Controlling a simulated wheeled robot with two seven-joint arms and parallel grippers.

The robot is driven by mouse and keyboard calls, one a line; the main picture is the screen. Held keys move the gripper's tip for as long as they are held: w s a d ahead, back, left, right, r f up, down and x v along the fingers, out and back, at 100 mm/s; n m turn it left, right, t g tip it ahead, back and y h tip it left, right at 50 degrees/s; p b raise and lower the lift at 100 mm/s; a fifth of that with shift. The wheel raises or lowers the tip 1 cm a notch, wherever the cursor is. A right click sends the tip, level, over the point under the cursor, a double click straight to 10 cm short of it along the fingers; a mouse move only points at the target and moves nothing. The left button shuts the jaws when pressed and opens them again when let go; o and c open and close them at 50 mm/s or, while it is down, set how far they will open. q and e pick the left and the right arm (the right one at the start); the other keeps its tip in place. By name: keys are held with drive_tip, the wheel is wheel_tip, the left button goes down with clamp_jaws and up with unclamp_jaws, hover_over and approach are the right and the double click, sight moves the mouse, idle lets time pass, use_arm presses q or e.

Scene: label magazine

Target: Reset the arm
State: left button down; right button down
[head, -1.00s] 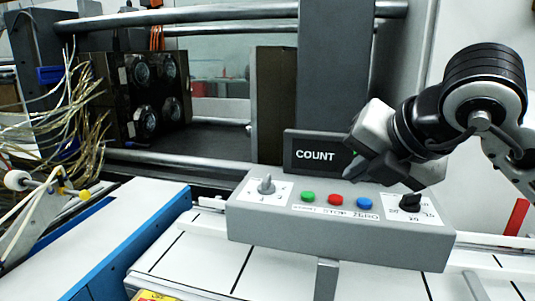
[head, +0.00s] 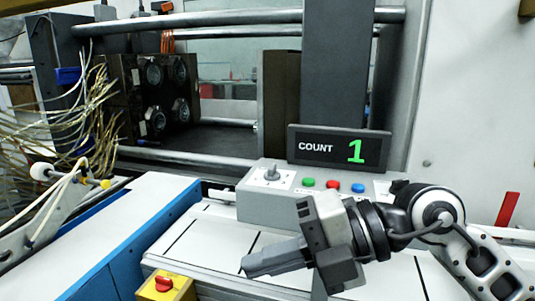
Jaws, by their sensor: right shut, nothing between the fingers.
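My right gripper (head: 262,264) is shut and empty. It hangs in front of the grey control box (head: 252,207), over the white panelled surface, with its fingers pointing left. The box carries a grey knob (head: 271,173) at left and green (head: 308,182), red (head: 333,184) and blue (head: 358,188) buttons. A dark knob (head: 399,187) at right is partly hidden by my right arm, which also covers the box's right front. The display (head: 330,147) behind the box reads COUNT and a green 1. My left gripper is not in view.
A yellow box with a red knob (head: 164,284) stands at the bottom, left of my right gripper. A white and blue panel (head: 130,240) lies at left, near a tangle of wires (head: 75,120). The white surface (head: 210,240) left of the gripper is clear.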

drive_tip(key=w+d+f+m+t+h, duration=0.25)
drive_tip(key=d+f+m+t, duration=0.4)
drive_tip(key=m, duration=0.75)
drive_tip(key=w+d+f+m+t+h, duration=0.25)
drive_tip(key=f+m+t, duration=0.45)
drive_tip(key=m+t, duration=0.55)
drive_tip(key=s+d+f+m+g+h, duration=0.2)
drive_tip(key=s+f+g, duration=0.1)
drive_tip(key=f, duration=0.4)
drive_tip(key=s+d+f+m+g+h, duration=0.1)
drive_tip(key=s+f+m+g+h, duration=0.1)
drive_tip(key=s+f, duration=0.3)
drive_tip(key=s+d+f+m+g+h, duration=0.1)
drive_tip(key=s+d+f+m+g, duration=0.1)
drive_tip(key=f, duration=0.9)
drive_tip(key=s+m+g, duration=0.1)
drive_tip(key=s+g, duration=0.1)
drive_tip(key=shift+s+d+f+h, duration=0.15)
drive_tip(key=shift+s+d+h, duration=0.15)
drive_tip(key=shift+d+h, duration=0.1)
